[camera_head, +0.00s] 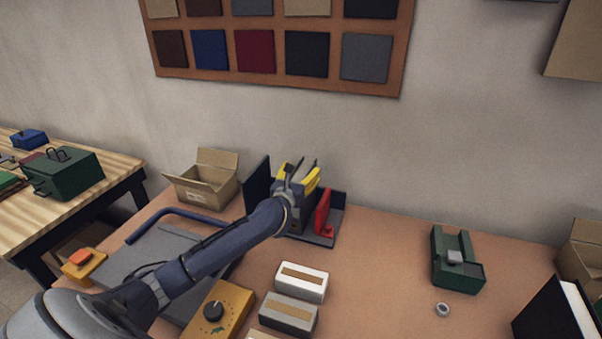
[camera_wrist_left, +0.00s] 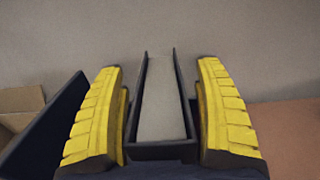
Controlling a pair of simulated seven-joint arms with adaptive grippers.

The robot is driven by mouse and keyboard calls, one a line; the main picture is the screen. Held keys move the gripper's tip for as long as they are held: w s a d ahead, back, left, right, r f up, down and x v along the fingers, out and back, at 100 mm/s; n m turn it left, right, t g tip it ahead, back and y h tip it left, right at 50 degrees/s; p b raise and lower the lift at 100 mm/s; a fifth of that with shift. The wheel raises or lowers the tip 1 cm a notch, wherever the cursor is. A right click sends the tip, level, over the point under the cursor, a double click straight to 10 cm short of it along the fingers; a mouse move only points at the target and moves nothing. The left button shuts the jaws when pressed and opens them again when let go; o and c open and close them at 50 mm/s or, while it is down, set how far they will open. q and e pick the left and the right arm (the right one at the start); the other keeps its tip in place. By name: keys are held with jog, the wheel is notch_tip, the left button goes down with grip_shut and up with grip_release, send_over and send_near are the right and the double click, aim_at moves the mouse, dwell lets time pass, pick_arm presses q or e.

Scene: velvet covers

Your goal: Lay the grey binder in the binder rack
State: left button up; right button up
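The binder rack (camera_head: 325,235) stands at the back middle of the table in the head view, with a tall dark left wall (camera_head: 256,186). My left gripper (camera_head: 300,176) is over the rack, its yellow fingers pointing away from the arm. In the left wrist view, the grey binder (camera_wrist_left: 161,105) lies between the yellow fingers, its dark covers around a pale page block. The pads appear to touch its near part on both sides. In the head view it is mostly hidden by the gripper. Whether it rests on the rack's base is hidden. My right gripper is out of view.
A red upright piece (camera_head: 323,211) stands at the rack's right. An open carton (camera_head: 204,180) is left of it. White and grey boxes (camera_head: 301,282) lie in front. A green device (camera_head: 457,262) and a black binder (camera_head: 548,315) are right. Table between rack and green device is clear.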

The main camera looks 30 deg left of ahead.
pick_arm(q)
jog(key=shift+f, duration=0.1)
jog(key=v, duration=1.2)
